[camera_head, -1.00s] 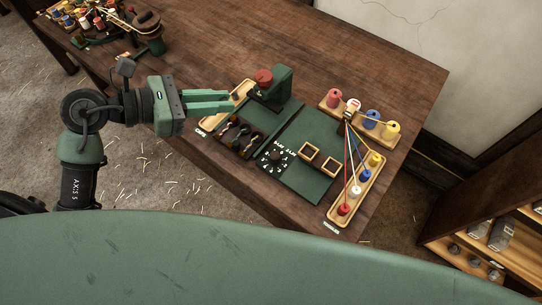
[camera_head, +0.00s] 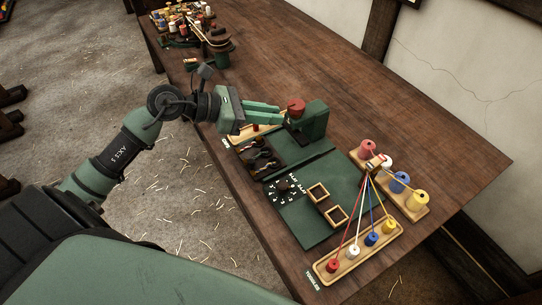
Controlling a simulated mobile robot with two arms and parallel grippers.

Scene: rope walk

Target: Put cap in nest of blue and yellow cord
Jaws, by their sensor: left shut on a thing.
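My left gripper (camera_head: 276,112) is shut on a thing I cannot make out. Its green fingers reach over the wooden caps tray (camera_head: 240,134), and their tips are close to a red round piece (camera_head: 296,105) on a green stand (camera_head: 315,120). A small brownish-red piece (camera_head: 256,127) shows below the fingers. Two square wooden frames (camera_head: 318,192) and (camera_head: 336,215) lie on a green board (camera_head: 295,222). Blue and yellow cords run with red and white ones to a blue toggle (camera_head: 372,239), a yellow toggle (camera_head: 389,227) and others. I cannot tell which frame is the blue-yellow nest. My right gripper is out of view.
Spools, including a blue one (camera_head: 400,182), stand on a rack at right. The toggle tray (camera_head: 330,277) is at the table's near edge. A dark tray (camera_head: 262,157) and a dial (camera_head: 283,186) sit between. Bare table (camera_head: 400,110) lies behind.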

